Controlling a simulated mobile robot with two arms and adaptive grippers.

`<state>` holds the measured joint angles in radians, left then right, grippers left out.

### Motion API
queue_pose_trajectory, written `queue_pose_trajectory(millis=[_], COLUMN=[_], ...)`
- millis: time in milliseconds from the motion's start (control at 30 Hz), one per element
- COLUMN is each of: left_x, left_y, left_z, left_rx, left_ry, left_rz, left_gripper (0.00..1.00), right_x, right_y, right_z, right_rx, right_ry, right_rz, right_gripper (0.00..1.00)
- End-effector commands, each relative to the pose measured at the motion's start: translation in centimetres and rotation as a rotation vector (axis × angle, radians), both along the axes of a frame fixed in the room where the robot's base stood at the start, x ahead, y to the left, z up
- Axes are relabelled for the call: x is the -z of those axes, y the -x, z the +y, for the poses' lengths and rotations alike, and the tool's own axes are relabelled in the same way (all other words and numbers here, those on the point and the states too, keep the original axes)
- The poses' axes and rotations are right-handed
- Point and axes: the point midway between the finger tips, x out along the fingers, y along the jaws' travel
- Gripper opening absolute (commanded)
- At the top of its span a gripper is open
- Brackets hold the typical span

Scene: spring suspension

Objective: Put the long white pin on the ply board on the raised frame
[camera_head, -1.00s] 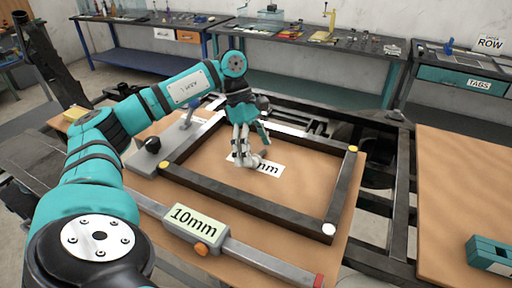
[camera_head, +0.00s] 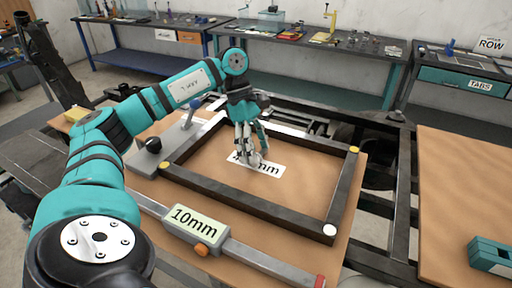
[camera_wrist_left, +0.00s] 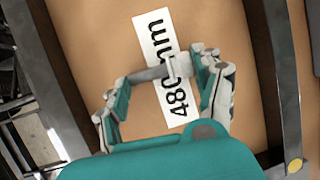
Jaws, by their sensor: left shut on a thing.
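My left gripper (camera_head: 252,158) is low over the ply board (camera_head: 300,190), inside the dark rectangular frame (camera_head: 250,205). In the left wrist view, the left gripper (camera_wrist_left: 160,82) is shut on a short-looking grey and white rod, which I take for the pin (camera_wrist_left: 152,74). The rod lies crosswise between the fingers, above the "480mm" label (camera_wrist_left: 152,28). Its ends are partly hidden by the fingers. In the head view the pin is hard to tell from the pale fingertips. I cannot tell whether it touches the board. My right gripper is not in view.
Yellow caps (camera_head: 353,149) and a white cap (camera_head: 329,230) mark frame corners. A "10mm" gauge (camera_head: 196,218) lies along the front edge. A grey block with a black knob (camera_head: 153,145) stands at left. Another wooden top (camera_head: 460,190) is at right.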

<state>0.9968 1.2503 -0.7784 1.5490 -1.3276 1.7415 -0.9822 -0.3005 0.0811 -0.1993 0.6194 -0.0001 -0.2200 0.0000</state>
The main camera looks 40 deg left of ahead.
Motion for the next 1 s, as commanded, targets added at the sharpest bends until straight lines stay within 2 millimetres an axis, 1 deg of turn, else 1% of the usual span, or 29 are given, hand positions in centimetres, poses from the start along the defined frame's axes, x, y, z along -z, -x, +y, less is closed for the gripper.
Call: queue_pose_trajectory(millis=[133,233,367,700,800,1000], left_x=[-1.5,-3.1,-2.7,-3.6,-3.9,-4.3], left_y=[-0.1,-0.1,1.7,6.3,7.3,8.6], left_z=[-0.1,0.0,-2.3,-9.1,-10.6,-12.5], left_rx=[-0.001,0.0,0.006,0.006,0.003,0.002], left_ry=[0.001,0.001,-0.003,0.0,-0.001,0.0], left_rz=[-0.006,-0.007,-0.003,-0.005,-0.005,-0.003], left_gripper=[0.29,0.29,0.29,0.29,0.29,0.29], right_x=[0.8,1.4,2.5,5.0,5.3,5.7], right_y=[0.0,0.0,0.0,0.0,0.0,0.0], right_z=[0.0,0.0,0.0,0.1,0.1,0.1], right_rx=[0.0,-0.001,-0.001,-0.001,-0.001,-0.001], right_ry=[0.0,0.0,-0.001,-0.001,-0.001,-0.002], right_rz=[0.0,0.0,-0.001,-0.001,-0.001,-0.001], right_gripper=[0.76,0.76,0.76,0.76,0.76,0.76])
